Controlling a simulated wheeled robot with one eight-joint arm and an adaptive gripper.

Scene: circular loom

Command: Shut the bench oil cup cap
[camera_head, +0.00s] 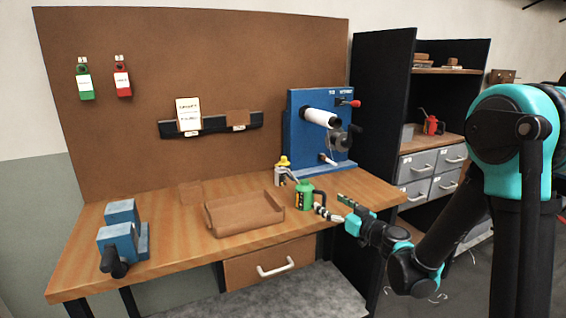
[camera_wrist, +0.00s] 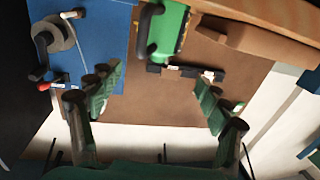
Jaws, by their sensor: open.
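A small grey oil cup (camera_head: 278,177) with a yellow cap (camera_head: 284,161) stands on the bench in front of the blue machine. The cap looks raised, but it is too small to tell its exact angle. A green can (camera_head: 305,194) with a black handle and thin spout stands just right of the cup, nearer the bench front. The can also shows at the top of the wrist view (camera_wrist: 170,30). My gripper (camera_head: 332,206) is open and empty, right of the can and apart from the cup. Its spread fingers also show in the wrist view (camera_wrist: 159,88), where I cannot make out the cup.
The blue machine (camera_head: 300,104) with a white roll stands at the bench back. A brown tray (camera_head: 240,222) lies left of the can. A blue vice-like block (camera_head: 118,238) is at the left end. A dark shelf unit (camera_head: 384,75) stands right, behind my arm.

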